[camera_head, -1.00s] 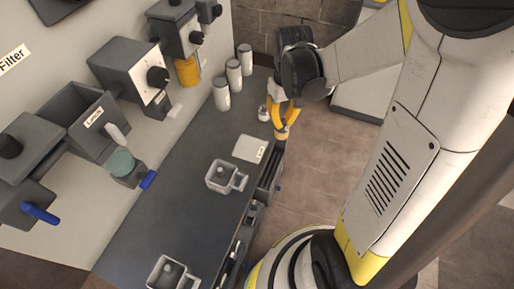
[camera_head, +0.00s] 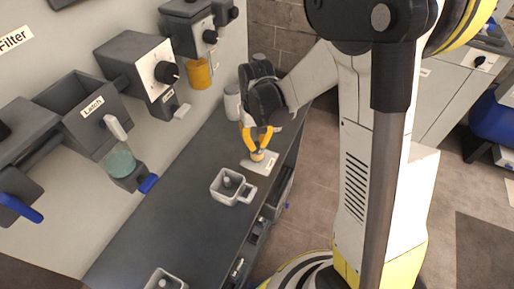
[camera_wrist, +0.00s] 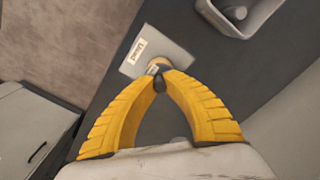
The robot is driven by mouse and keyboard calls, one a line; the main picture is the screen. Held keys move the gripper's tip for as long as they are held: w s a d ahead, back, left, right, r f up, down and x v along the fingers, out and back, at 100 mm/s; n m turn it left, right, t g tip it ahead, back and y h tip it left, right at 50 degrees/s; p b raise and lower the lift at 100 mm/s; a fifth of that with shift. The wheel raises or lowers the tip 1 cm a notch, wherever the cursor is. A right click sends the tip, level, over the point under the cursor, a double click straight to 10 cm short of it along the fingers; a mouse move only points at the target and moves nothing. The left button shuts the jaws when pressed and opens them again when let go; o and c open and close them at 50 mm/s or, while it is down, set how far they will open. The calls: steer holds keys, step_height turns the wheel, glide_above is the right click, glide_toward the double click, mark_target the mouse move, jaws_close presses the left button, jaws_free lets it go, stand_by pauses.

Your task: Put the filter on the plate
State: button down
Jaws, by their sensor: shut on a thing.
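My gripper (camera_head: 257,143) points down over the pale square plate (camera_head: 254,167) on the dark counter. Its yellow fingers are shut on a small tan, round-topped piece, which I take to be the filter (camera_head: 257,155). In the wrist view, the fingertips (camera_wrist: 160,77) meet at the filter (camera_wrist: 157,64), over the near edge of the labelled plate (camera_wrist: 165,46). The fingers hide part of the filter. I cannot tell whether it touches the plate or is just above it.
A square grey cup with a handle and a centre peg (camera_head: 228,190) stands close in front of the plate; another (camera_head: 165,280) is nearer. White canisters (camera_head: 232,103) stand behind my gripper. Wall-mounted machines (camera_head: 85,105) line the left. Open shelves (camera_head: 275,200) lie below the counter.

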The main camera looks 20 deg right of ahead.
steer(key=shift+f, duration=0.45)
steer(key=shift+f, duration=0.25)
steer(key=c, duration=1.5)
jaws_free()
steer(key=shift+r, duration=0.1)
